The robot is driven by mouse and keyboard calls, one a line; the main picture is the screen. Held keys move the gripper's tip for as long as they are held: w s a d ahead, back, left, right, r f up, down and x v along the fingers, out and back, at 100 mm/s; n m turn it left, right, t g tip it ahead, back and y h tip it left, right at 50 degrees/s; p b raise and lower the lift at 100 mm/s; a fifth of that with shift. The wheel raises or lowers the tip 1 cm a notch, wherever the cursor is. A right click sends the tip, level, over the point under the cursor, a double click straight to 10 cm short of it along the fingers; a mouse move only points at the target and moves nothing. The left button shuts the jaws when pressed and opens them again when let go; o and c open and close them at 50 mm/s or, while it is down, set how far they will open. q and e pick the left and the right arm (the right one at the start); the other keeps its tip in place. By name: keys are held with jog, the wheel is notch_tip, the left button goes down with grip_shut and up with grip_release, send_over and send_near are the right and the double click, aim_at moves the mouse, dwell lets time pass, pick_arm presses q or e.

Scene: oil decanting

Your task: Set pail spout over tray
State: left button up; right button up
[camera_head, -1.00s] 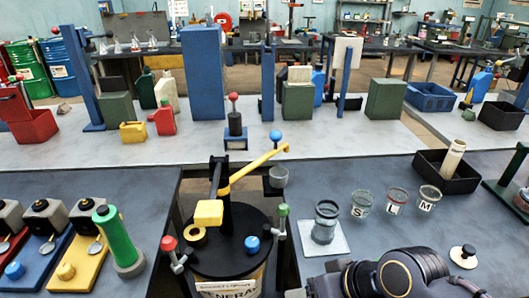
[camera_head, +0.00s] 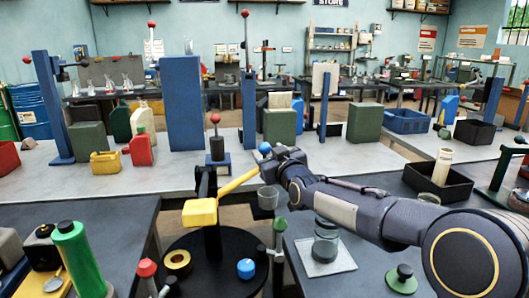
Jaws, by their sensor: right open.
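The round black-topped pail (camera_head: 215,262) stands at the front centre. A black post rises from it with a yellow block (camera_head: 200,212) and a yellow arm (camera_head: 238,182) slanting up and right. A blue ball (camera_head: 265,149) sits at the arm's far end. My right gripper (camera_head: 281,157) is open beside the ball; I cannot tell whether it touches. A grey cup (camera_head: 268,197) is below the arm's end. A black tray (camera_head: 462,177) holding a pale cylinder stands at right; I cannot tell if it is the task's tray. My left gripper is not in view.
A green cylinder (camera_head: 76,257) stands at left. A red-knobbed blue stand (camera_head: 217,148) and dark green cans are behind. A gap separates the front tables.

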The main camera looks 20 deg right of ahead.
aim_at(267, 151)
jog(key=shift+w+d, duration=0.1)
jog(key=shift+w, duration=1.9)
grip_shut()
